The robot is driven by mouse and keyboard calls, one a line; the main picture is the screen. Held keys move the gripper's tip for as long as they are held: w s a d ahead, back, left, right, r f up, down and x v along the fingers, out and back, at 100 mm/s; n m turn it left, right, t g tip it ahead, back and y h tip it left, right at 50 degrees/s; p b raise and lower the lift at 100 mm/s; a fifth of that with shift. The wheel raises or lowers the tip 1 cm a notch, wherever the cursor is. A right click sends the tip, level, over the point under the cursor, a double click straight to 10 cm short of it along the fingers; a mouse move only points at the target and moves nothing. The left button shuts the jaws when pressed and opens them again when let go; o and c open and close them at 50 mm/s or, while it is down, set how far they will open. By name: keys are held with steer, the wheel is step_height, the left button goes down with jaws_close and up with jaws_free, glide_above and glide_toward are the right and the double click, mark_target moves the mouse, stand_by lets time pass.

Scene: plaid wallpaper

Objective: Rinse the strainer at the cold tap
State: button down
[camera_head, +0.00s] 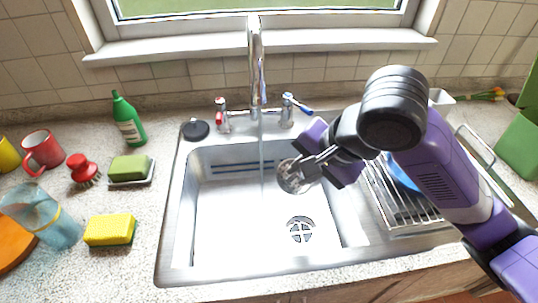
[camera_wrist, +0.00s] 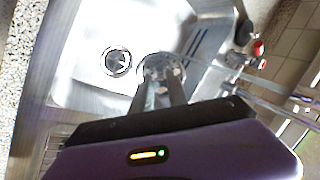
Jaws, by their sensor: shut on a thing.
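My gripper (camera_head: 312,168) is shut on the strainer (camera_head: 291,179), a round metal disc, and holds it above the sink basin (camera_head: 230,225). In the wrist view, the strainer (camera_wrist: 162,68) sits between my gripper's fingertips (camera_wrist: 160,88). A thin water stream (camera_head: 262,165) runs down from the tall chrome faucet (camera_head: 256,65). In the head view, the strainer appears just right of the stream, and I see no clear contact. The blue-marked cold tap (camera_head: 288,108) has its lever swung to the right. The red-marked hot tap (camera_head: 222,115) stands left of the faucet.
The drain (camera_head: 300,229) is open in the basin floor. A black plug (camera_head: 195,130) lies at the sink's back left corner. A green bottle (camera_head: 128,120), a soap dish (camera_head: 130,170) and a yellow sponge (camera_head: 110,230) stand left. A dish rack (camera_head: 405,205) stands right.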

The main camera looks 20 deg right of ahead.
stand_by(0.5)
steer(key=s+d+r+p, duration=0.1)
steer(key=s+r+p, duration=0.3)
steer(key=shift+s+d, duration=0.2)
steer(key=shift+s, duration=0.2)
stand_by(1.3)
